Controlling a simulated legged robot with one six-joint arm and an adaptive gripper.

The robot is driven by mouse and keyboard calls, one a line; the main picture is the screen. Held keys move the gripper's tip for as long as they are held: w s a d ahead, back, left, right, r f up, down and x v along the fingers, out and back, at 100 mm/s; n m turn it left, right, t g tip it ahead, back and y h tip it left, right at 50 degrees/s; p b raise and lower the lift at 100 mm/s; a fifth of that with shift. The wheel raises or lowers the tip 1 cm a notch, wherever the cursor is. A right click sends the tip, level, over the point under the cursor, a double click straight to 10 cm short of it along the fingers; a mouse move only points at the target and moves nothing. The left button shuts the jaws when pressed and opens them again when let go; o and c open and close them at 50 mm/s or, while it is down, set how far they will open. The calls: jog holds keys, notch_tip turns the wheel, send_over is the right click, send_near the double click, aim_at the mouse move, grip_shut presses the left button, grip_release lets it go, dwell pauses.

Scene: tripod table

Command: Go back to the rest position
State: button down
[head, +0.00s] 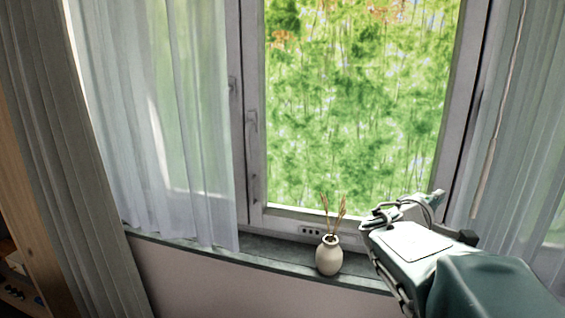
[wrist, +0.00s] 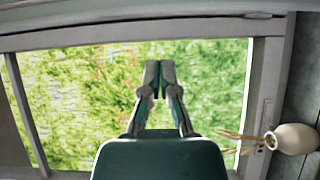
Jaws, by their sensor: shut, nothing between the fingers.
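My gripper (wrist: 159,78) is in the middle of the wrist view, its two fingers together and empty. It points toward the window, with green foliage behind the fingertips. In the head view my arm comes in from the lower right and reaches toward the window; the fingers are hard to make out there. No tripod table shows in either view.
A cream vase (head: 329,257) with dry stalks stands on the windowsill (head: 275,249), just left of my arm; it also shows at the right of the wrist view (wrist: 294,139). Sheer curtains (head: 170,120) hang beside the window (head: 350,110). A wooden shelf edge (head: 20,200) is at far left.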

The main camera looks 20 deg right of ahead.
jog(key=s+a+f+m+y, duration=0.1)
jog(key=s+a+f+y, duration=0.3)
jog(key=a, duration=0.6)
jog(key=s+a+f+m+y, duration=0.2)
jog(key=s+a+f+y, duration=0.3)
jog(key=a, duration=0.4)
jog(key=s+a+f+m+g+y, duration=0.1)
jog(key=s+a+f+y, duration=0.3)
jog(key=a, duration=0.6)
jog(key=f+y, duration=0.2)
jog(key=y, duration=0.1)
jog(key=shift+s+a, duration=0.2)
jog(key=shift+a, duration=0.15)
jog(key=c, duration=1)
grip_release()
jog(key=shift+s+a+y, duration=0.1)
jog(key=shift+a+y, duration=0.2)
jog(key=o, duration=1)
jog(key=shift+a, duration=0.1)
